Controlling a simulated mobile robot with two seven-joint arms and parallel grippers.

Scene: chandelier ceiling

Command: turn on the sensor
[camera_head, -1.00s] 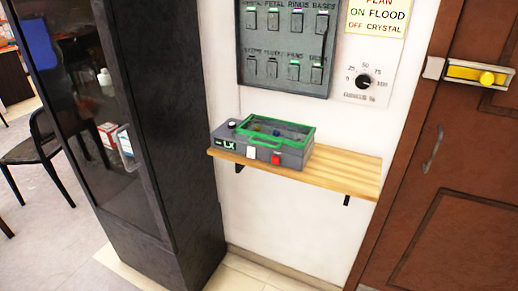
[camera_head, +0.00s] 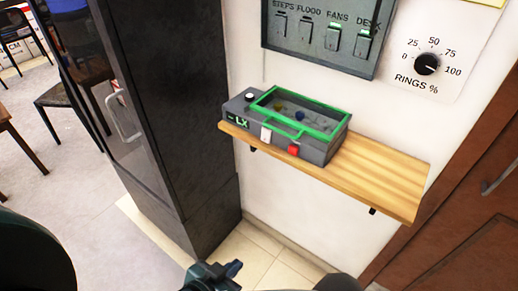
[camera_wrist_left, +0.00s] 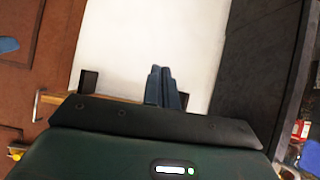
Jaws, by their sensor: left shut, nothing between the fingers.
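The sensor (camera_head: 318,146) is a grey box with a green-framed clear lid, lying on a wooden shelf. Its front has a green "-LX" display (camera_head: 239,121), a white switch (camera_head: 266,134) and a red switch (camera_head: 293,150). My left gripper (camera_head: 232,268) is at the bottom edge, below and apart from the sensor. In the left wrist view its blue-grey fingers (camera_wrist_left: 164,85) are together and empty, before a white wall. My right gripper is not in view.
The shelf (camera_head: 385,178) has bare wood right of the sensor. A dark cabinet (camera_head: 170,100) stands left of it and a brown door (camera_head: 470,235) is at right. Above are a switch panel (camera_head: 310,45) and a "RINGS %" dial (camera_head: 427,64).

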